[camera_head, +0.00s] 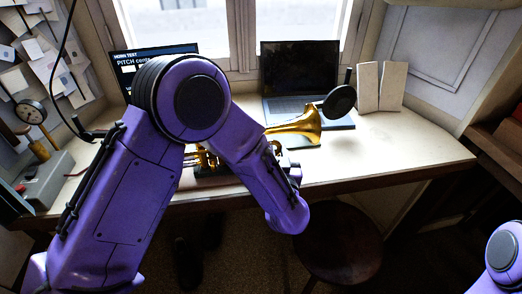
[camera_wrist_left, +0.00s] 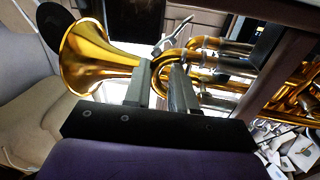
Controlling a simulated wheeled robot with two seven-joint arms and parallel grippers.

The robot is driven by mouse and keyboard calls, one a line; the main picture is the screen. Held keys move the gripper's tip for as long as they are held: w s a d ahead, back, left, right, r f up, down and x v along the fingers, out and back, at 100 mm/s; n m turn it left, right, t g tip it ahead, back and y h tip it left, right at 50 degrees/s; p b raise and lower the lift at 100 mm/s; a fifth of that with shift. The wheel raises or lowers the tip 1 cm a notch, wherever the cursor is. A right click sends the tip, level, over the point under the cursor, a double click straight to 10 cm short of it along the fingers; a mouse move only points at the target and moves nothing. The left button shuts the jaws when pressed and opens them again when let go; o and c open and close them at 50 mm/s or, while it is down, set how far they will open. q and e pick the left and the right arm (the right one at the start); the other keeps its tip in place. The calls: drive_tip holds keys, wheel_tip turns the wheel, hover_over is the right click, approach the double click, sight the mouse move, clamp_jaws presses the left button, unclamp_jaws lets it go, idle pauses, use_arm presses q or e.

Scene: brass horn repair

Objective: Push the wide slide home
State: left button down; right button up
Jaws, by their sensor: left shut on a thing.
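The brass horn (camera_head: 302,127) lies on the bench in the head view, its bell toward the right; my left arm covers much of its body. In the left wrist view the bell (camera_wrist_left: 92,58) is at the left and the tubing (camera_wrist_left: 220,58) runs to the right. My left gripper (camera_wrist_left: 160,78) has its two grey fingers on either side of a curved brass tube, the wide slide (camera_wrist_left: 158,68), and is shut on it. How far the slide sits in its tubes cannot be told. My right gripper is out of view.
A laptop (camera_head: 300,75) stands behind the horn, and a screen with text (camera_head: 140,62) is at the left. A black disc (camera_head: 340,102) stands by the bell. The bench (camera_head: 400,140) is clear at right. A round stool (camera_head: 338,245) is below its front edge.

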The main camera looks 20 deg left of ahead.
use_arm(q)
drive_tip(key=shift+s+a, duration=0.35)
drive_tip(key=shift+a, duration=0.1)
drive_tip(key=shift+p, duration=0.4)
idle(0.9)
drive_tip(key=c, duration=0.8)
unclamp_jaws()
drive_tip(key=shift+c, duration=0.2)
